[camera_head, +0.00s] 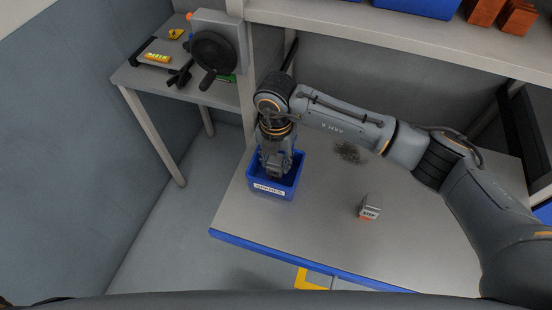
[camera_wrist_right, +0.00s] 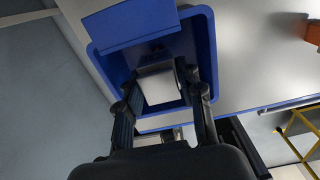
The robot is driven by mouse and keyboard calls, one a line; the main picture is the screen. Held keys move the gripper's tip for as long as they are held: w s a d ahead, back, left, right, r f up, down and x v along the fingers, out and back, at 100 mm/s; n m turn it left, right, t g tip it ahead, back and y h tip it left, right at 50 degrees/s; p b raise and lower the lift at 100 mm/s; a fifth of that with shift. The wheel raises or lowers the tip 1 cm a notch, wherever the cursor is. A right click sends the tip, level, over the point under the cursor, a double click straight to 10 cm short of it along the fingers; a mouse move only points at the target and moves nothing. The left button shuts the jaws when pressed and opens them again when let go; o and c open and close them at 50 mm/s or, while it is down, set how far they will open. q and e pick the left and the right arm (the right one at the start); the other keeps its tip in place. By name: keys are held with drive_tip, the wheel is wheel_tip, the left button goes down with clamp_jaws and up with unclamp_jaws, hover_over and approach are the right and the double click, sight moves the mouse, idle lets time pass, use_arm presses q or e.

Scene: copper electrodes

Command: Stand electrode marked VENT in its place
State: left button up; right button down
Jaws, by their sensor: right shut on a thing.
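My right gripper (camera_head: 273,172) reaches down into a blue bin (camera_head: 291,184) with a white label that seems to read SPARES. In the right wrist view the fingers (camera_wrist_right: 163,108) are shut on a pale grey block (camera_wrist_right: 158,86) inside the blue bin (camera_wrist_right: 204,45). No marking on this block can be read, so I cannot tell whether it is the VENT electrode. Another small grey block (camera_head: 369,207) with a label and an orange part stands on the table (camera_head: 320,215); its lettering is too small to read surely. My left gripper is not in view.
A dark patch of shavings (camera_head: 348,152) lies on the table. A shelf (camera_head: 400,45) above carries a blue container (camera_head: 425,5) and copper-coloured blocks (camera_head: 485,10). A side table (camera_head: 140,78) at the left holds a grey device (camera_head: 215,45).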

drive_tip(key=shift+f+b, duration=0.4)
idle(0.3)
drive_tip(key=c, duration=0.8)
unclamp_jaws()
drive_tip(key=shift+o, duration=0.2)
wheel_tip(320, 180, up, 12)
